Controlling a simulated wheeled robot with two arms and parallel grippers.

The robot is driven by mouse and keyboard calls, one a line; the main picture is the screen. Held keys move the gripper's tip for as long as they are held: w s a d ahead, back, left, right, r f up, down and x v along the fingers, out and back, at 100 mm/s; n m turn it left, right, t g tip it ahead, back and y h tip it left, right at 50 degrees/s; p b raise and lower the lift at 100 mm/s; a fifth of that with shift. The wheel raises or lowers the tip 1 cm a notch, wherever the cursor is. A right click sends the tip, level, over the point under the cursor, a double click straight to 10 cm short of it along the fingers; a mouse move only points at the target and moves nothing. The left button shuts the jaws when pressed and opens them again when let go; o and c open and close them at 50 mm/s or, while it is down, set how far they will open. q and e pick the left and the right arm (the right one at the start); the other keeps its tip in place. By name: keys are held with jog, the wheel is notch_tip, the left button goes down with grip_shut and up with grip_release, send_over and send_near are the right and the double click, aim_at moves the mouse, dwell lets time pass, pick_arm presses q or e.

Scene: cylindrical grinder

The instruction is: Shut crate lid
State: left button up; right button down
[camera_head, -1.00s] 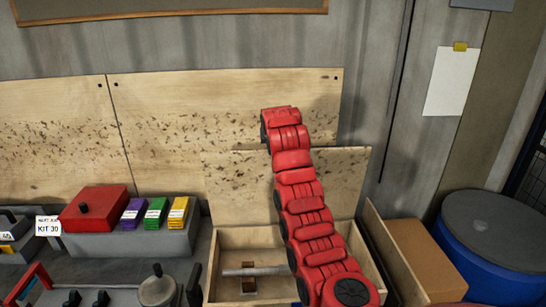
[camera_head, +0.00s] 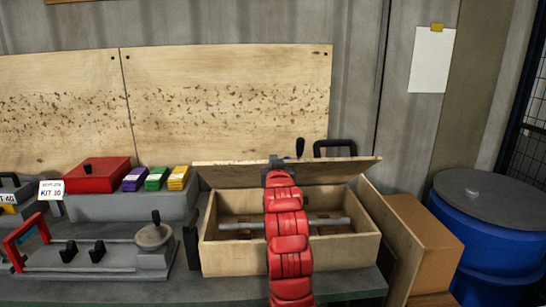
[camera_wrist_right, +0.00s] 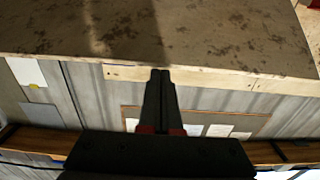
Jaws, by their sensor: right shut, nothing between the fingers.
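The crate (camera_head: 228,258) is an open wooden box on the bench, with a grey bar inside. Its wooden lid (camera_head: 340,171) is hinged along the back and tilted forward, partly lowered, with its underside showing above the opening. My red right arm reaches across the middle of the crate. My right gripper (camera_head: 278,160) is at the lid's free edge, partly hidden; I cannot tell whether it touches. In the right wrist view the fingers (camera_wrist_right: 160,74) are shut together and empty. My left gripper is in neither view.
A brown box (camera_head: 425,240) and blue barrel (camera_head: 480,230) stand right of the crate. A grey fixture with a round knob (camera_head: 155,234), a red box (camera_head: 97,175) and small coloured boxes are at left. A black handle (camera_head: 335,148) shows behind the lid. Plywood boards (camera_head: 225,100) back the bench.

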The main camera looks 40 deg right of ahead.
jog(key=s+a+f+t+h+b, duration=0.1)
jog(key=s+a+f+t+b, duration=0.1)
jog(key=f+b, duration=0.3)
jog(key=s+a+f+t+h+b, duration=0.1)
jog(key=s+f+b, duration=0.3)
jog(key=f, duration=1)
jog(key=shift+s+a+t+h+b, duration=0.2)
jog(key=shift+a+t+h+b, duration=0.25)
jog(key=shift+b, duration=0.85)
jog(key=shift+r, duration=0.15)
